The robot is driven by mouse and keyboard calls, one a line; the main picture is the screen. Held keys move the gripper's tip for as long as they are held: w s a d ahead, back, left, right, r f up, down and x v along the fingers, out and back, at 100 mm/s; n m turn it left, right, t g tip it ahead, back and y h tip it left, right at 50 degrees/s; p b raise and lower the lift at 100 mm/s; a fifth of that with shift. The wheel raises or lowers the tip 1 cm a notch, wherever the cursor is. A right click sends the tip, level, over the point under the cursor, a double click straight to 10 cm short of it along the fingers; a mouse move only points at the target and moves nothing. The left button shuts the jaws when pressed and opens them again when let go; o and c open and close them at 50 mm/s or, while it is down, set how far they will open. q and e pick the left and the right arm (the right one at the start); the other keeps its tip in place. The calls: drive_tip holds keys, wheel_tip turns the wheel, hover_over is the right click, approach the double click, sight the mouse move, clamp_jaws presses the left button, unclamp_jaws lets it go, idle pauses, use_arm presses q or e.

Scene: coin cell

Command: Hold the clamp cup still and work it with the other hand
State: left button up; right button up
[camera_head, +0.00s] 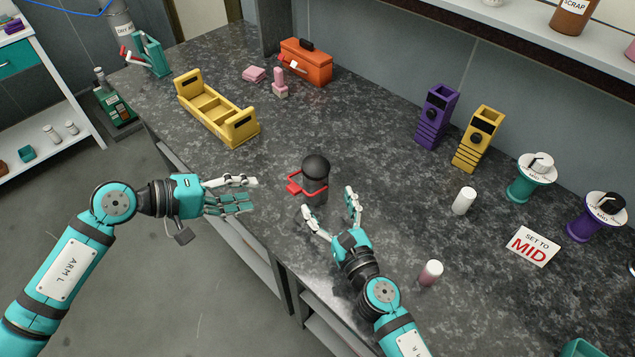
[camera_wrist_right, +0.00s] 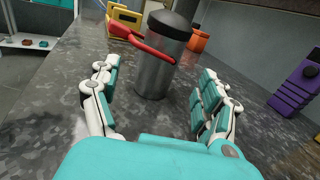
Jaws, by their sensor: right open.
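The clamp cup (camera_head: 315,181) is a grey metal cylinder with a black domed lid and a red clamp handle (camera_head: 294,187) on its left side. It stands upright near the front edge of the counter. In the right wrist view the cup (camera_wrist_right: 157,75) stands just ahead of my palm, with the red handle across its upper part. My right gripper (camera_head: 330,203) is open, its fingers spread to either side of the cup; I see no clear contact. My left gripper (camera_head: 252,193) is open and empty, left of the cup, its fingers pointing toward the handle.
A yellow tray (camera_head: 213,113) lies behind and left. An orange toolbox (camera_head: 306,63) stands at the back. Purple (camera_head: 437,116) and yellow (camera_head: 478,138) holders stand right, with a white cylinder (camera_head: 464,201), a pink-white one (camera_head: 430,273) and a MID sign (camera_head: 532,246). The counter around the cup is clear.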

sight(317, 183)
drive_tip(key=x, duration=0.7)
drive_tip(key=c, duration=1.4)
drive_tip(key=shift+c, duration=0.2)
